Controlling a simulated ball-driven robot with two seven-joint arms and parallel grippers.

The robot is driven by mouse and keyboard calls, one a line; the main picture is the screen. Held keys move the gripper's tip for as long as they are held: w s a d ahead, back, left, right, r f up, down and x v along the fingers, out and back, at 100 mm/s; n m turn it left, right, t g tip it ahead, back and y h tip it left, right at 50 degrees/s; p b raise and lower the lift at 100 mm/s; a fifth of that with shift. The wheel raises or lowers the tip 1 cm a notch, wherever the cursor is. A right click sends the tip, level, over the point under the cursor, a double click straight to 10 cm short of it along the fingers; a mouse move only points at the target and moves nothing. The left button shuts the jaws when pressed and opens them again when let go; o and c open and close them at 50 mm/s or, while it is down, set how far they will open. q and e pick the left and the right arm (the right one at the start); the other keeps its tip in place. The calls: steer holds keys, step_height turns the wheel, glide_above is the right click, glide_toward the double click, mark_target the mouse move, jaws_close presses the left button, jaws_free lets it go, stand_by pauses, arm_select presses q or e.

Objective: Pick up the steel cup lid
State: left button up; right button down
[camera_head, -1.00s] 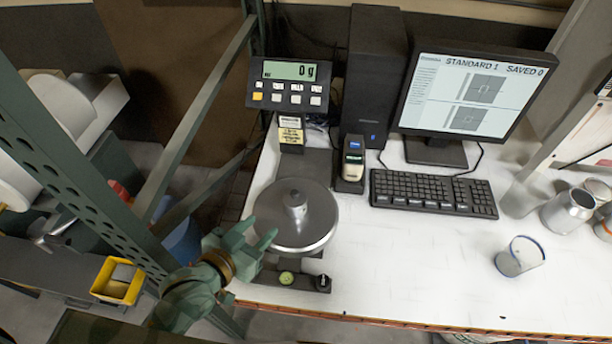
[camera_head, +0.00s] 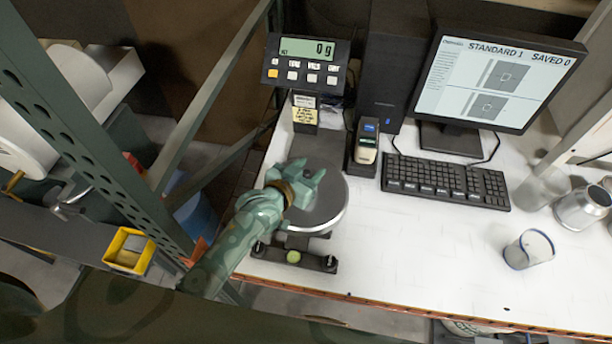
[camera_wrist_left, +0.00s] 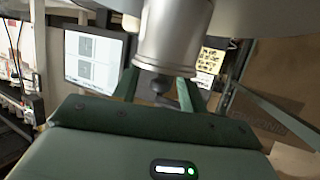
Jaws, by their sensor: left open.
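The steel cup (camera_wrist_left: 174,30) stands on the round steel pan (camera_head: 337,207) of the scale. Its lid (camera_wrist_left: 160,70), with a dark round knob (camera_wrist_left: 160,88), shows in the left wrist view, which looks upside down. My left gripper (camera_wrist_left: 158,82) is open, with one finger on each side of the knob and room visible between finger and knob. In the head view my left gripper (camera_head: 304,180) is over the pan and hides the cup and lid. My right gripper is not in view.
The scale display (camera_head: 305,63) reads 0 g behind the pan. A black device (camera_head: 365,147), keyboard (camera_head: 447,181) and monitor (camera_head: 497,80) stand to the right. A clear cup (camera_head: 528,250) and metal canister (camera_head: 583,207) stand further right. A green rack post (camera_head: 85,150) rises at left.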

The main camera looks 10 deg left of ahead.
arm_select(q)
steer(key=shift+w+d+f, duration=0.25)
steer(key=shift+w, duration=0.25)
steer(key=shift+s+a, duration=0.1)
steer(key=shift+c, duration=1)
jaws_close()
steer(key=shift+r, duration=0.2)
